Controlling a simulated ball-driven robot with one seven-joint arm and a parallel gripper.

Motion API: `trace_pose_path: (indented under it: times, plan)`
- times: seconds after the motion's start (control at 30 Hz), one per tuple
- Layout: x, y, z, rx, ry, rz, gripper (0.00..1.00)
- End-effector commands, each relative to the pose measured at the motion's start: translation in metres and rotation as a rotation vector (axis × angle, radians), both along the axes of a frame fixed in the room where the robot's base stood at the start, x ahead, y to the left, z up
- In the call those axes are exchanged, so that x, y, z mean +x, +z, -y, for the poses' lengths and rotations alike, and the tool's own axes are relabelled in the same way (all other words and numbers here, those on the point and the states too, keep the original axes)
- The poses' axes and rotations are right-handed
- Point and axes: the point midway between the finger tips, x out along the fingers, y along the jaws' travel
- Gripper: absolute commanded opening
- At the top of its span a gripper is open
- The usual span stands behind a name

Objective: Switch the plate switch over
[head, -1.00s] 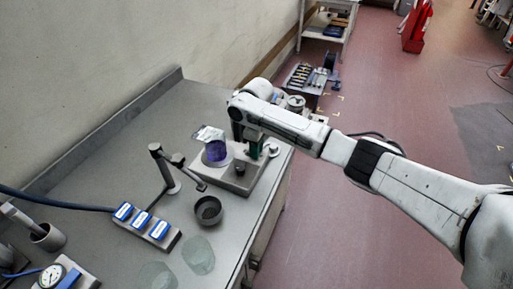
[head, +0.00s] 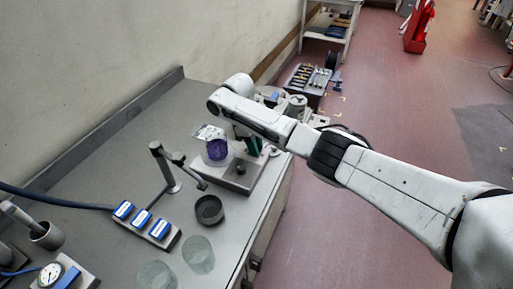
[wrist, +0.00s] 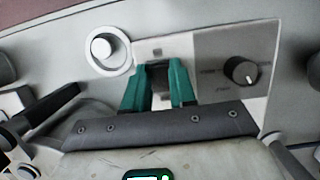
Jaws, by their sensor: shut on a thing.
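The hot plate (head: 232,183) is a grey block on the bench in the head view, with a glass of purple liquid (head: 217,149) on it. In the wrist view its front panel (wrist: 205,48) carries the dark plate switch (wrist: 158,70) and a black knob (wrist: 241,71) to the right. My gripper (wrist: 161,82) has green fingers, one on each side of the switch, and is shut on it. The fingers partly hide the switch, so its position cannot be told. In the head view my gripper (head: 253,147) is at the plate's right end, partly hidden by my arm.
A stand with an arm (head: 168,170), a dark round cup (head: 209,209), a blue-switched power strip (head: 147,226) and two glass discs (head: 198,254) lie left and in front. A white round button (wrist: 103,47) sits left of the switch.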

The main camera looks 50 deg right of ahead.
Motion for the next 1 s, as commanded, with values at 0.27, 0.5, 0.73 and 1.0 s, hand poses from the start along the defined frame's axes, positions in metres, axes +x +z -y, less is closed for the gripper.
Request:
trace_pose_path:
  times: [0.27, 0.5, 0.73, 1.0]
  plan:
    - [0.001, 0.001, 0.000, -0.003, 0.000, 0.001, 0.00]
    - [0.000, 0.000, 0.000, -0.001, -0.001, -0.001, 0.47]
    - [0.000, 0.000, 0.000, 0.000, 0.000, -0.001, 0.51]
    - [0.006, 0.020, -0.002, -0.001, 0.000, 0.001, 0.51]
